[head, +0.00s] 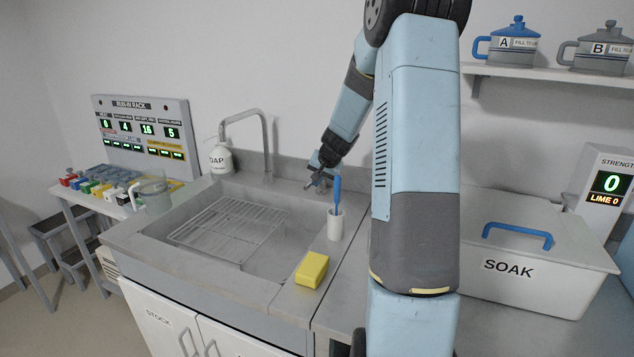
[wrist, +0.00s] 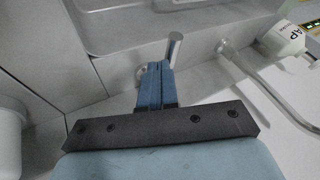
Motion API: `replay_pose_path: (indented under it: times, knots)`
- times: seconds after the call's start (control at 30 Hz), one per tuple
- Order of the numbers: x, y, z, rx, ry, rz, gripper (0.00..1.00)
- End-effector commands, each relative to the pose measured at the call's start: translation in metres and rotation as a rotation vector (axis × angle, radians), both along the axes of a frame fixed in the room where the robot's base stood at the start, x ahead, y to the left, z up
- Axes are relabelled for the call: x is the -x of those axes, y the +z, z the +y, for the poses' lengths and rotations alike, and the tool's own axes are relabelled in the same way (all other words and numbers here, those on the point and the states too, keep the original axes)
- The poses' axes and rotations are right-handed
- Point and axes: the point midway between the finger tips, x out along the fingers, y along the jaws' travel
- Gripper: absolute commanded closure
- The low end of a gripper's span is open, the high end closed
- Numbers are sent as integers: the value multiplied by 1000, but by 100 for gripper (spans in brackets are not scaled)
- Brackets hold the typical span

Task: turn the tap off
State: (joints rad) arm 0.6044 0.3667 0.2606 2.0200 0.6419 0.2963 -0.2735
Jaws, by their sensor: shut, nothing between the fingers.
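The tap's grey curved spout (head: 268,140) rises from the back ledge of the sink and bends left over the basin. It also shows at the right of the wrist view (wrist: 265,90). A short metal lever (wrist: 175,47) stands just beyond my fingertips in the wrist view, with a round fitting at the wall beside it. My gripper (head: 314,182) is right of the spout over the back ledge, its fingers (wrist: 155,72) shut and empty. The fingers overlap the lever's lower part in view; whether they touch it I cannot tell. No running water is discernible.
A soap bottle (head: 220,158) stands left of the spout. A white cup (head: 335,224) with a blue-handled tool stands below my gripper, near a yellow sponge (head: 311,269). A wire rack (head: 230,228) lies in the sink. The SOAK box (head: 530,262) is at the right.

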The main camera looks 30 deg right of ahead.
Motion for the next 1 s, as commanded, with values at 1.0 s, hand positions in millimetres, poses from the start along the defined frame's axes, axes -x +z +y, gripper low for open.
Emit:
replay_pose_path:
  times: [1.0]
  knots:
    - [74, 108, -10, 0, -4, 1, 100]
